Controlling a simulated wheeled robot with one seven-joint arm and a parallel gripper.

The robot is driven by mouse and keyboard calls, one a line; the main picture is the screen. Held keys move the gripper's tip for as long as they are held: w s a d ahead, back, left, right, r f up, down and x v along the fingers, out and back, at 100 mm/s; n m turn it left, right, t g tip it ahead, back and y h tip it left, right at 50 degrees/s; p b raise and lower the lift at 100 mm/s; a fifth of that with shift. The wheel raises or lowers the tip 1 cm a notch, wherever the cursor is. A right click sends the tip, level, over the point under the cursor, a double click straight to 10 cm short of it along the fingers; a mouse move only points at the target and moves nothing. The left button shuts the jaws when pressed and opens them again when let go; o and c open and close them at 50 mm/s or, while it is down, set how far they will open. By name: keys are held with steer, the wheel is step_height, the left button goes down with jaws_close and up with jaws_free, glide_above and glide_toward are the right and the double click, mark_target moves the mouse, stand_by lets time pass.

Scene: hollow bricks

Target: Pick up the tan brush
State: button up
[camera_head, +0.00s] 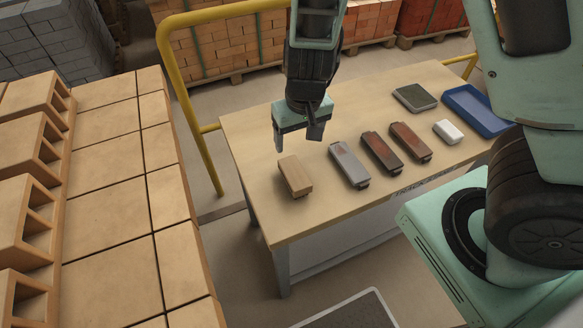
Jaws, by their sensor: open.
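The tan brush (295,175) is a small tan block lying on the wooden table (262,212), at the left end of a row of similar pieces. My gripper (297,141) points down with its two fingers spread and nothing between them. It appears just above the tan brush in the picture, apart from it. The exact height of the gripper over the table is hard to tell from this view.
Right of the tan brush lie a grey brush (348,165) and two reddish-brown ones (381,153) (410,142). Further right are a white block (448,132), a dark grey flat item (414,97) and a blue tray (490,122). A yellow rail (187,105) stands behind the table; hollow bricks (28,205) fill the left.

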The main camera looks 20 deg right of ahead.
mark_target(295, 172)
steer(key=f+b, duration=0.1)
steer(key=f, duration=0.2)
steer(key=w+f+b, duration=0.1)
steer(key=f+b, duration=0.1)
steer(key=f, duration=0.2)
steer(key=f+b, duration=0.1)
steer(key=f, duration=0.3)
steer(key=shift+w+d, duration=0.1)
steer(key=shift+w, duration=0.1)
steer(key=shift+w+a+f+b, duration=0.15)
steer(key=shift+f+b, duration=0.4)
steer(key=shift+f, duration=1.05)
steer(key=shift+w+a+f+b, duration=0.1)
steer(key=shift+f+b, duration=0.4)
steer(key=shift+f, duration=1.05)
steer(key=c, duration=1.2)
step_height(295, 172, up, 10)
steer(key=p, duration=0.4)
steer(key=shift+f, duration=0.1)
